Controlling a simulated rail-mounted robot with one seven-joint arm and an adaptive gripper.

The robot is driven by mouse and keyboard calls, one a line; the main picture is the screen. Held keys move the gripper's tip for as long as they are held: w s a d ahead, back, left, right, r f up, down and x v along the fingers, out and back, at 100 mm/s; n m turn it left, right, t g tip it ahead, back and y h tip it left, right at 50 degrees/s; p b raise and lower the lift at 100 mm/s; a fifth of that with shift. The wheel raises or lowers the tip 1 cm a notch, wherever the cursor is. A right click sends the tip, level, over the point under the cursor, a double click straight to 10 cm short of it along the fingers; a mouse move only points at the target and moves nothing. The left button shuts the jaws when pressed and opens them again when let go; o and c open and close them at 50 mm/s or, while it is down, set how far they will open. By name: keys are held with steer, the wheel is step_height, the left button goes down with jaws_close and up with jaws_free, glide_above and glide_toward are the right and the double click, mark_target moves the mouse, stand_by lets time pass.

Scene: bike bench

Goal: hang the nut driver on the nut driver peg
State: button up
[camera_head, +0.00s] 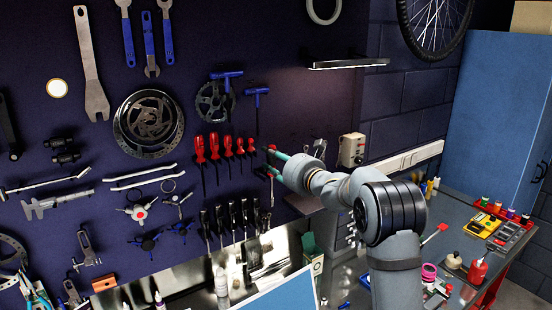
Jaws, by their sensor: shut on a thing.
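My gripper (274,163), with teal fingers, is at the dark tool wall, just right of the row of red-handled drivers (226,148). It is shut on a small tool, taken to be the nut driver (271,149); a bit of red shows at the fingertips and a thin dark part hangs below. Most of the tool is hidden by the fingers or too small to make out. I cannot tell whether it touches the wall or a peg. The nut driver peg cannot be made out.
Black-handled drivers (232,216) hang below the red row, and blue T-handled tools (257,93) hang above. A lit shelf (347,64) juts out at upper right. The cluttered bench (440,247) lies below.

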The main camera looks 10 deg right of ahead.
steer(key=shift+p+x, duration=0.8)
steer(key=shift+x, duration=0.65)
steer(key=shift+w+a+f+b, duration=0.35)
steer(key=shift+w+f+b, duration=0.1)
steer(key=shift+w+b, duration=0.1)
steer(key=o, duration=1.3)
steer(key=shift+s, duration=0.1)
steer(key=v, duration=1.2)
